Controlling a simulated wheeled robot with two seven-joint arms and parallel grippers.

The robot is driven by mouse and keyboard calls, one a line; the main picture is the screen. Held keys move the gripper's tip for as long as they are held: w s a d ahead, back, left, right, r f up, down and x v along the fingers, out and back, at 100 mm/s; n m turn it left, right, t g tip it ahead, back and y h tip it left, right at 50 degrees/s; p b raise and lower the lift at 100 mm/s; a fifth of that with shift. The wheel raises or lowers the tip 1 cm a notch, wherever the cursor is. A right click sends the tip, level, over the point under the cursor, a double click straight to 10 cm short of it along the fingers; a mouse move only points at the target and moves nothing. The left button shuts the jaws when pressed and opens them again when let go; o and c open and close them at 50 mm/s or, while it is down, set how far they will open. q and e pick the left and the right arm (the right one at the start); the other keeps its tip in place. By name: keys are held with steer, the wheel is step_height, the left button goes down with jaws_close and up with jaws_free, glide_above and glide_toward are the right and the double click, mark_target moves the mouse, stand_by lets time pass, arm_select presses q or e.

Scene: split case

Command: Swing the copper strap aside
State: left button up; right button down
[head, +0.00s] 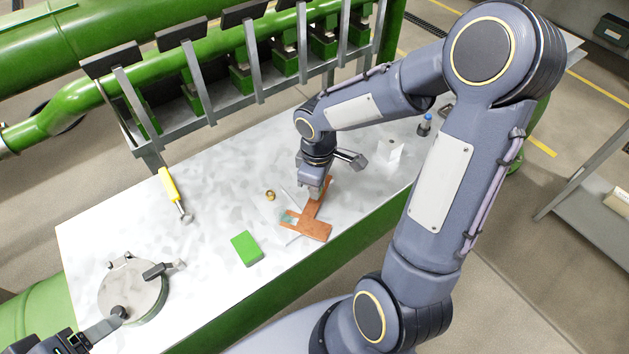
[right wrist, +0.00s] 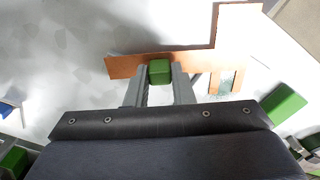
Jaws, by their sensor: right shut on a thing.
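The copper strap (head: 312,230) is a flat, angled orange-brown piece with a cut-out window, low over the white worktop; it spans the top of the right wrist view (right wrist: 125,66). My right gripper (head: 318,192) comes down over the strap's far arm. In the right wrist view its two fingers (right wrist: 158,85) are closed on a small green block (right wrist: 159,69) at the strap's edge. Whether the block is fixed to the strap is hard to tell. My left gripper (head: 105,328) shows only partly at the bottom left, by a round metal lid (head: 130,290); its jaws are unclear.
A loose green block (head: 246,248), a brass ring (head: 270,195) and a yellow-handled tool (head: 170,186) lie on the worktop (head: 100,230). A small blue-topped bottle (head: 424,125) stands at the far right. Green pipes and grey brackets line the back.

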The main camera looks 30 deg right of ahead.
steer(key=shift+s+d+n+p, duration=0.35)
steer(key=shift+d+n, duration=0.05)
steer(key=shift+n, duration=0.65)
steer(key=shift+s+d+n+p, duration=0.35)
steer(key=shift+d+n, duration=0.05)
steer(key=shift+n, duration=0.65)
steer(key=shift+s+d+n+p, duration=0.15)
steer(key=shift+d+n+p, duration=0.2)
steer(key=shift+n, duration=0.45)
steer(key=shift+s+d+n+p, duration=0.1)
steer(key=shift+d+n+p, duration=0.2)
steer(key=shift+n, duration=0.5)
steer(key=shift+d+n, duration=0.15)
steer(key=shift+n, duration=0.15)
steer(key=c, duration=1.2)
jaws_free()
steer(key=shift+c, duration=0.2)
step_height(320, 180, up, 8)
steer(key=shift+s, duration=0.1)
